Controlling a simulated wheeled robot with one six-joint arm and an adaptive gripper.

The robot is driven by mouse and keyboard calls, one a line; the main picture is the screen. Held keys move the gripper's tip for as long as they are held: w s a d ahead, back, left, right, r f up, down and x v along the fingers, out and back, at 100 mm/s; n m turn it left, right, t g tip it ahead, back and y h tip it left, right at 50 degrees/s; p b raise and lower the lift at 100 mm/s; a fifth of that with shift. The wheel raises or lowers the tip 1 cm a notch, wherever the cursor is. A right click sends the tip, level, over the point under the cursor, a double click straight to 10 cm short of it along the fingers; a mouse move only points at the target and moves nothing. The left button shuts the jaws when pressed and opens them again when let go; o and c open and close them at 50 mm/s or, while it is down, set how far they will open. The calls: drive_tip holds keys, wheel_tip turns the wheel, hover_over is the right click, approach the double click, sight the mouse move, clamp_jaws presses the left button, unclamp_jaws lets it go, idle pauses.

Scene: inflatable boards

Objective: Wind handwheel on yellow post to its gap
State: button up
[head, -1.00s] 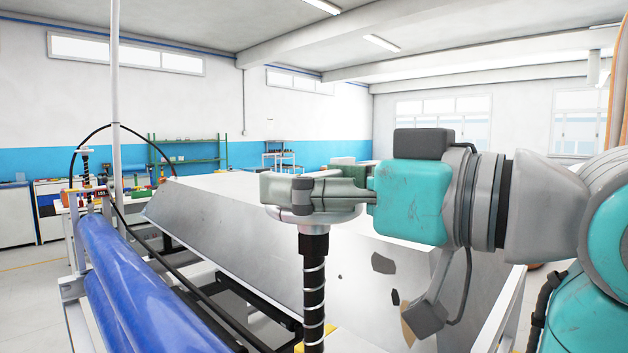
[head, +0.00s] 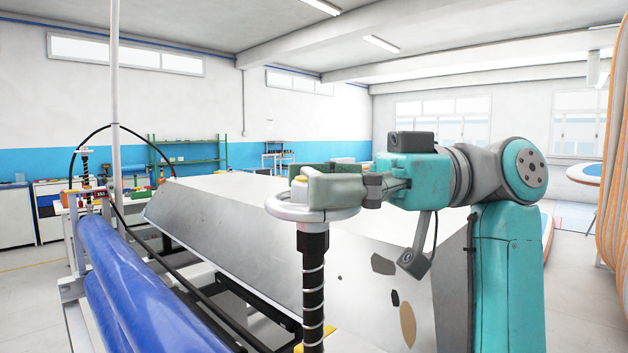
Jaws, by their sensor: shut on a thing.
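The handwheel (head: 290,213) is a silver ring on top of a dark threaded spindle (head: 314,285) in the head view. A bit of yellow (head: 326,338) shows low behind the spindle; the rest of the post is below the picture. My gripper (head: 304,186) is level at the wheel's far side, its fingers shut on the handwheel and hiding part of the rim. The exact grip point is covered by the fingers. No gap or scale shows clearly.
A large grey metal housing (head: 230,205) stands right behind the wheel. Blue rollers (head: 135,280) lie at the left. A second spindle with a wheel (head: 84,160) stands at the far left. Open floor (head: 580,290) shows at the right.

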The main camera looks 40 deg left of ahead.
drive_tip(key=shift+f+n+g+h, duration=0.15)
drive_tip(key=shift+n+g+h, duration=1)
drive_tip(key=shift+h, duration=0.55)
drive_tip(key=shift+n+h, duration=0.3)
drive_tip(key=shift+n, duration=0.05)
drive_tip(key=shift+f, duration=0.1)
drive_tip(key=o, duration=0.9)
drive_tip(key=shift+s, duration=0.15)
drive_tip(key=v, duration=0.7)
drive_tip(key=shift+w+d+r, duration=0.1)
drive_tip(key=shift+w+r, duration=0.15)
